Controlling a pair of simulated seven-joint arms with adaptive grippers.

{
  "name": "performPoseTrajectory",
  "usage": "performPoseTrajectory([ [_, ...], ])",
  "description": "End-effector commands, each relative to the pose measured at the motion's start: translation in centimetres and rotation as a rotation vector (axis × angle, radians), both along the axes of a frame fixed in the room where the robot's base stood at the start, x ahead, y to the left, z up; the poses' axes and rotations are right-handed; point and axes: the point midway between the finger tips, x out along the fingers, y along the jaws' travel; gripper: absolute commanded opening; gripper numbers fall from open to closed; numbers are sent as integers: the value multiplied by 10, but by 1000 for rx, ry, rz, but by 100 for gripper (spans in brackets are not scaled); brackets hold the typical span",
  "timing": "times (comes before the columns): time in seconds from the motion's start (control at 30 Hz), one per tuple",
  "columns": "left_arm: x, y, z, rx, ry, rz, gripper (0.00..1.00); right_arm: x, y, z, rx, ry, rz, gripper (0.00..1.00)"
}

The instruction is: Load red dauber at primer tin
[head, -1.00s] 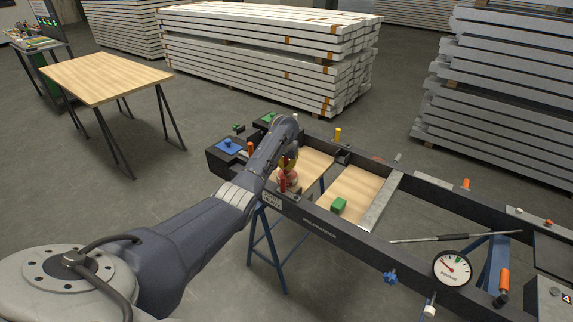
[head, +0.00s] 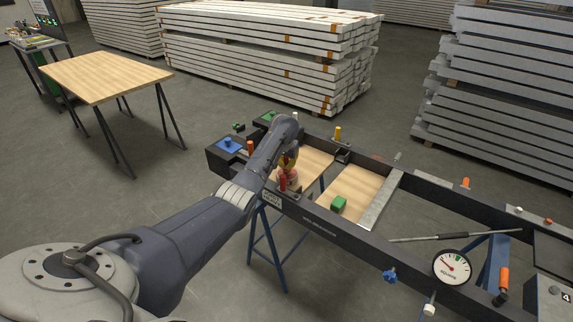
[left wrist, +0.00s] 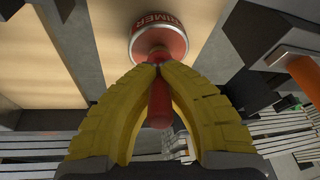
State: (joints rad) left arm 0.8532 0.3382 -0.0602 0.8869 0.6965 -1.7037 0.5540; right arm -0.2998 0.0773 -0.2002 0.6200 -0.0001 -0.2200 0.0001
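The primer tin (left wrist: 158,28), with a red band lettered PRIMER, is at the top of the left wrist view. In the head view the tin (head: 293,182) stands at the near rail of the dark frame, partly hidden by my left arm. The red dauber (left wrist: 160,105) has its handle between the yellow fingers of my left gripper (left wrist: 158,67). The fingertips close on the handle, right by the tin. I cannot tell how deep its head sits in the tin. In the head view my left gripper (head: 290,160) is mostly behind its own arm. My right gripper is not in view.
The dark frame (head: 330,232) rests on blue trestles. A dial gauge (head: 452,267) and orange handles are on the right. An empty wooden table (head: 105,77) stands at the left.

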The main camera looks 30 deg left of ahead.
Motion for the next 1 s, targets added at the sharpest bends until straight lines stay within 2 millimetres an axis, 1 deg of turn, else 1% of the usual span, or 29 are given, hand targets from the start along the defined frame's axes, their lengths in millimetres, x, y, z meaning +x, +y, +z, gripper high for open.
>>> performPoseTrajectory([
  [0.8,1,0,56,0,-4,0,0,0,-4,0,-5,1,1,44],
  [1.0,1,0,66,0,-3,1,0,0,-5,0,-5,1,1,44],
])
